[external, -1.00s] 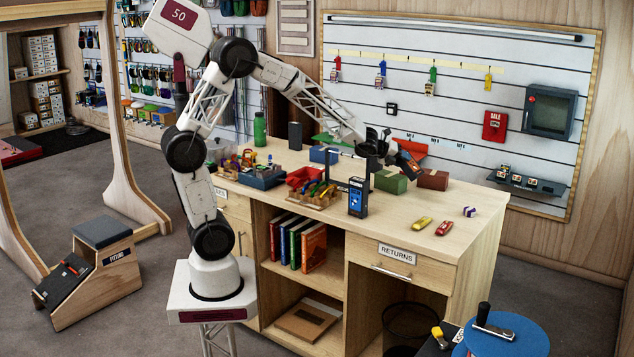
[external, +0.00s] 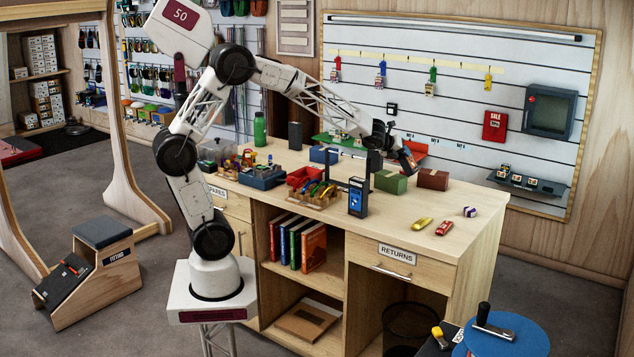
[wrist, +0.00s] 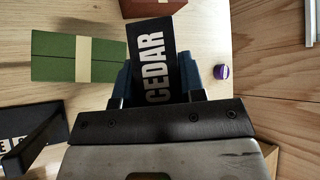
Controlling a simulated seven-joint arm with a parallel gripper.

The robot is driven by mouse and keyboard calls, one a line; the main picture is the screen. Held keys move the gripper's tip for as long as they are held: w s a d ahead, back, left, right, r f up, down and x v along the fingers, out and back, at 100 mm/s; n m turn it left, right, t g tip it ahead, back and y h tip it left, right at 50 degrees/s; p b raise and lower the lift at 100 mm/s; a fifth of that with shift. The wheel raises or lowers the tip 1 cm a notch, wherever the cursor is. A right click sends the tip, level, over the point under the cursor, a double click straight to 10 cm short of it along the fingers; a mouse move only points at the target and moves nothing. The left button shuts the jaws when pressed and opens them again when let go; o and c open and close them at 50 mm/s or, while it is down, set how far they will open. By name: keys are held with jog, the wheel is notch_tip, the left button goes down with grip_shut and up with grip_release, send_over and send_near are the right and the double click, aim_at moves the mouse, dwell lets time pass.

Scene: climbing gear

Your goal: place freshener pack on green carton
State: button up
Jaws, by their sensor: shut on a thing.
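The freshener pack is a black slab lettered CEDAR (wrist: 160,62). My gripper (wrist: 157,88) is shut on it, with a blue finger on each side. In the external view the pack (external: 408,160) is held in the air above the counter, close to the green carton (external: 391,182). The green carton is a box with a cream band; in the wrist view it (wrist: 50,57) lies just left of the pack. Its top is bare in that view. The pack appears to be to the side of the carton, not touching it.
A brown box (external: 433,180) stands right of the carton. A blue handheld device (external: 358,197) stands upright to the left front. Yellow (external: 422,223) and red (external: 445,228) small items and a purple one (wrist: 221,72) lie at right. The counter's front right is mostly clear.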

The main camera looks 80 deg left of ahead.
jog(key=shift+a+r+g+y, duration=0.9)
jog(key=shift+a+r+g, duration=0.1)
jog(key=shift+a, duration=0.15)
jog(key=s+a+r+n+g+y, duration=0.1)
jog(key=s+a+r+g+y, duration=0.1)
jog(key=a+r+g+y, duration=0.1)
jog(key=shift+s+a+r+g, duration=0.15)
jog(key=shift+a+r+g, duration=0.35)
jog(key=shift+r+g, duration=0.8)
jog(key=shift+r+t, duration=0.2)
jog(key=shift+t, duration=0.1)
notch_tip(320, 180, down, 6)
jog(key=shift+f, duration=0.15)
jog(key=shift+f, duration=1.8)
jog(key=shift+f, duration=0.1)
